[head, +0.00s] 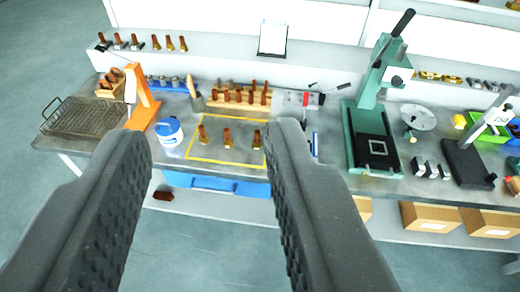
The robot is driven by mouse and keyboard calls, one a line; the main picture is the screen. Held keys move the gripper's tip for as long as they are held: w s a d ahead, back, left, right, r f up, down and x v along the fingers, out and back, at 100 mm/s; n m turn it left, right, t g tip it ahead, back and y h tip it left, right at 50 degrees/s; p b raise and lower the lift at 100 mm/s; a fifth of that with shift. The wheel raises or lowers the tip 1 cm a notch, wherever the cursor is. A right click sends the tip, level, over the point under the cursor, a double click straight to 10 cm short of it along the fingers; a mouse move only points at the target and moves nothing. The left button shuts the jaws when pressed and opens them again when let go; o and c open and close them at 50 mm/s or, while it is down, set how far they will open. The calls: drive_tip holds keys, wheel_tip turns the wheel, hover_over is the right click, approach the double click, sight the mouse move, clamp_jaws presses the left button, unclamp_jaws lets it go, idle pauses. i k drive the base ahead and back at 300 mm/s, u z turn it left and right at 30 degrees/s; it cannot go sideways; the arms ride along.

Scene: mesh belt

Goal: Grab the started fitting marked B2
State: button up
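Three small copper-brown fittings stand apart inside a yellow outlined rectangle (195,159) on the grey bench: a left fitting (202,135), a middle fitting (227,139) and a right fitting (257,140). Any marking on them is too small to read, so I cannot tell which is B2. More brown fittings stand in a wooden rack (238,103) just behind the rectangle. My gripper (207,136) is open and empty. Its two dark fingers fill the foreground, and the three fittings show in the gap between them, farther off on the bench.
A white-and-blue tub (169,132) and an orange stand (142,97) are left of the rectangle, with a wire mesh basket (82,117) farther left. A green press (371,110) stands to the right. Several fittings line the back shelf (205,47). Cardboard boxes (430,217) sit below.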

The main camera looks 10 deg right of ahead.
sight(255, 146)
drive_tip(key=k, duration=1.1)
drive_tip(key=z, duration=0.4)
drive_tip(key=i, duration=2.1)
drive_tip(key=u, duration=0.5)
